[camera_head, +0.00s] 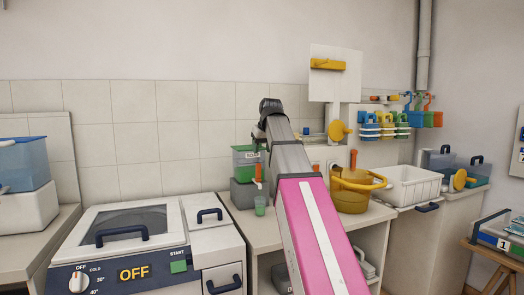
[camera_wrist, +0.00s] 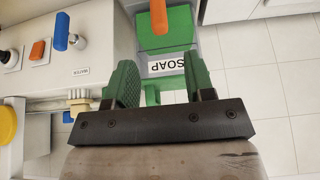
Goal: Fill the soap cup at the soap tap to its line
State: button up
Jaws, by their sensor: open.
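The soap tank (camera_head: 248,160) is a see-through box with green contents, a green rim and a SOAP label, on a grey base (camera_head: 242,193). Its orange tap (camera_head: 258,172) is at the front. The soap cup (camera_head: 260,206), small and green, stands upright below the tap on the counter; its line and fill level are too small to tell. In the wrist view the tank (camera_wrist: 165,32), its label (camera_wrist: 180,64) and orange tap (camera_wrist: 158,15) appear upside down beyond my gripper (camera_wrist: 158,72).
A washer marked OFF (camera_head: 135,272) stands to the left. Coloured holders (camera_head: 385,124) hang on the wall. A WATER label (camera_wrist: 84,71) shows in the wrist view.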

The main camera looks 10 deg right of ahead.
aim_at(258, 172)
jog(key=c, duration=0.7)
jog(key=shift+s+n, duration=0.2)
jog(key=shift+n, duration=0.3)
grip_shut()
jog(key=s+d+n, duration=0.1)
jog(key=s+n, duration=0.6)
jog(key=n, duration=1)
jog(key=w+a+f, duration=0.1)
jog(key=w+f, duration=0.7)
jog(key=shift+w+a+f+g, duration=0.15)
jog(key=shift+w+f+g, duration=0.05)
jog(key=shift+g, duration=0.1)
